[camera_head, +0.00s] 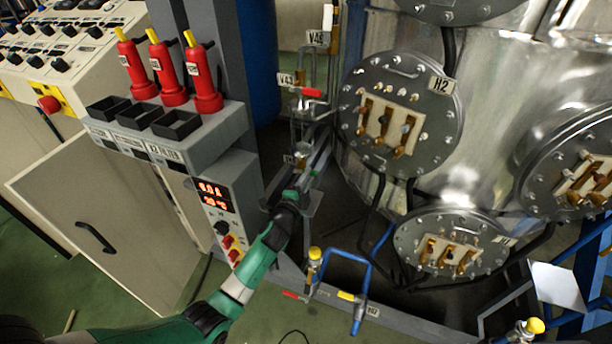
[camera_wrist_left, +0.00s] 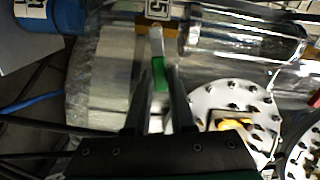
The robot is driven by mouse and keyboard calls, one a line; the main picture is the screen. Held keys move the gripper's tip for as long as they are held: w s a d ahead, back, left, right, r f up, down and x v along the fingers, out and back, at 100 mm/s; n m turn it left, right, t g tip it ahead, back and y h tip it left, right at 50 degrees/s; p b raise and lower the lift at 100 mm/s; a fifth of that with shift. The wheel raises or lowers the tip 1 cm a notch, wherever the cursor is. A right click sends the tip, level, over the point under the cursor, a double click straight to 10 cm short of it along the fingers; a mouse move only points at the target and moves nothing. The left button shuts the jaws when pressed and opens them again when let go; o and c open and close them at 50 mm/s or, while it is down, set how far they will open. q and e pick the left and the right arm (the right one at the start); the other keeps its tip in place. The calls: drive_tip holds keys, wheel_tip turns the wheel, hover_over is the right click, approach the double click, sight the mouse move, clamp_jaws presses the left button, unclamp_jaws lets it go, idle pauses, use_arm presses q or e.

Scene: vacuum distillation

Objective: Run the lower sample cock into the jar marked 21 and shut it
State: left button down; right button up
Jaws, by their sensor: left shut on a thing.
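My left gripper (camera_head: 302,178) reaches up to the pipework between the grey column and the metal vessel. In the left wrist view its two dark fingers (camera_wrist_left: 158,80) are closed on a green lever handle (camera_wrist_left: 159,70), below a tag (camera_wrist_left: 157,9) on a brass-coloured fitting. The tag is only partly readable. A clear glass cylinder (camera_wrist_left: 240,37) lies to the right of the handle. A small glass piece (camera_head: 302,151) shows just above the gripper in the head view. I cannot read a 21 on any jar. My right gripper is not in view.
A red-handled valve (camera_head: 312,92) sits by the V43 tag (camera_head: 286,79), with the V45 tag (camera_head: 317,38) above. The metal vessel's H2 flange (camera_head: 400,114) is close on the right.

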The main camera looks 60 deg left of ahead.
use_arm(q)
drive_tip(key=shift+f+m, duration=0.55)
drive_tip(key=shift+m, duration=0.65)
drive_tip(key=c, duration=0.8)
unclamp_jaws()
drive_tip(key=shift+o, duration=0.2)
drive_tip(key=p+v, duration=0.2)
drive_tip(key=v, duration=0.9)
drive_tip(key=shift+s+d, duration=0.2)
drive_tip(key=shift+s, duration=0.05)
